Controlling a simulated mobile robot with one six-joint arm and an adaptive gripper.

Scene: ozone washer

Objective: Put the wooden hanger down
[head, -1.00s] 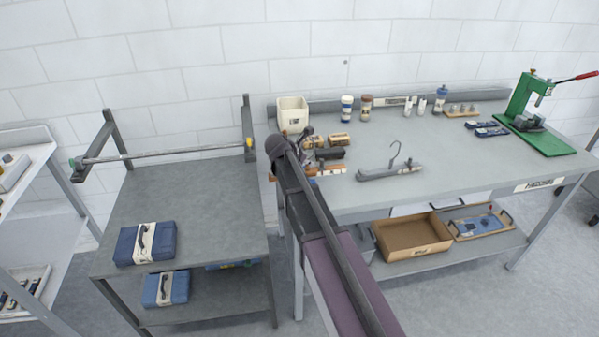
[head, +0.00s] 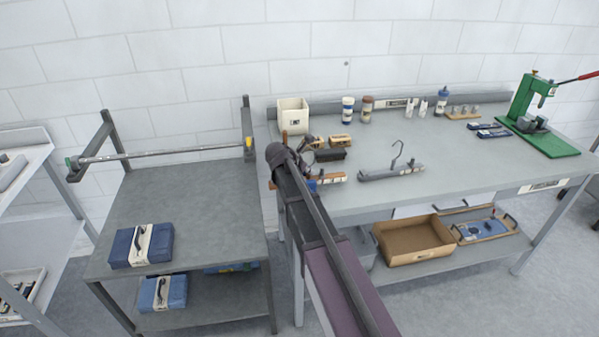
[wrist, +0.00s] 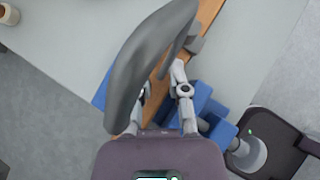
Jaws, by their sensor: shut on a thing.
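The wooden hanger (head: 328,178) is an orange-brown bar with a pale patch, low at the front left of the workbench, partly hidden behind my arm. My gripper (wrist: 160,82) is shut on it. In the wrist view, the wooden bar (wrist: 209,12) runs diagonally between my fingers, partly covered by a large grey curved shape. Blue blocks (wrist: 207,102) show beside and below the bar. I cannot tell whether the hanger touches them or the bench. In the head view, my arm hides the fingers.
Behind are a dark box (head: 330,155), brown boxes (head: 340,141) and a white bin (head: 292,114). A green press (head: 535,120) stands right. The lower left table (head: 190,210) holds a blue case (head: 142,246).

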